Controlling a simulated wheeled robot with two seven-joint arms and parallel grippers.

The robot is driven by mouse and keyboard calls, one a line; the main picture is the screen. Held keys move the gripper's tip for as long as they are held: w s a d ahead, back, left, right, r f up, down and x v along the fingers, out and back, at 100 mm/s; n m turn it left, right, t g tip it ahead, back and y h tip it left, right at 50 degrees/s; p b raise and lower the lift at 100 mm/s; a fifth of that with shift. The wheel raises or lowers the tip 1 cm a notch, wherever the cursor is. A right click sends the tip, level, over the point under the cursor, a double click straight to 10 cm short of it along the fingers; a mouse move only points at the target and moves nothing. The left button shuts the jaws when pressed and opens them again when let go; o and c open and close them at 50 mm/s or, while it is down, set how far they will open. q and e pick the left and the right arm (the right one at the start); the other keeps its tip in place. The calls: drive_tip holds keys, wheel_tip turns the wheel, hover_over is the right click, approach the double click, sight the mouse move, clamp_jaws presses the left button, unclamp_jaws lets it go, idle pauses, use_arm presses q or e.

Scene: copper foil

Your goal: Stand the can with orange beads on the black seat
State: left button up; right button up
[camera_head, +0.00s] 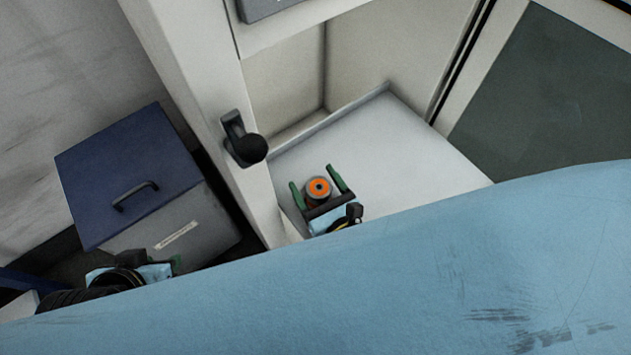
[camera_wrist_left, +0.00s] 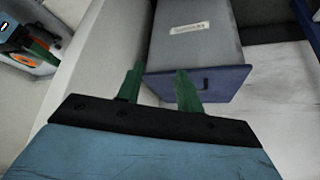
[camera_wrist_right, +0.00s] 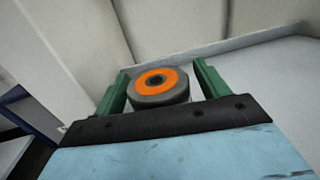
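The can with orange beads (camera_head: 318,189) stands upright on a white surface inside the cabinet, a grey can with an orange ring on top. It also shows in the right wrist view (camera_wrist_right: 160,87). My right gripper (camera_head: 318,183) is open around it, a green finger on each side with small gaps visible. A black bracket with a round black part (camera_head: 247,148) is on the white post left of the can; I cannot tell whether this is the black seat. My left gripper (camera_wrist_left: 160,80) is open and empty in front of the blue-and-grey box.
The blue-lidded grey box (camera_head: 130,175) with a dark handle stands left of the post. The white surface (camera_head: 420,165) right of the can is clear. A raised rim and cabinet walls bound it behind. My light-blue arm covers the lower head view.

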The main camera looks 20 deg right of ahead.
drive_tip(key=shift+r, duration=0.1)
drive_tip(key=s, duration=0.2)
drive_tip(key=s+p, duration=0.1)
drive_tip(key=s, duration=0.1)
drive_tip(key=shift+d, duration=0.35)
use_arm(q)
drive_tip(key=s+f+g, duration=0.1)
drive_tip(key=s+a+f+g, duration=0.1)
drive_tip(key=s+a+f+p, duration=0.1)
drive_tip(key=shift+s+f+g+y, duration=0.15)
drive_tip(key=shift+f+g+y, duration=0.15)
drive_tip(key=shift+g+y, duration=0.1)
use_arm(e)
drive_tip(key=s, duration=0.2)
drive_tip(key=s+d, duration=0.1)
drive_tip(key=s, duration=0.4)
drive_tip(key=shift+s+d, duration=0.25)
drive_tip(key=shift+s, duration=0.15)
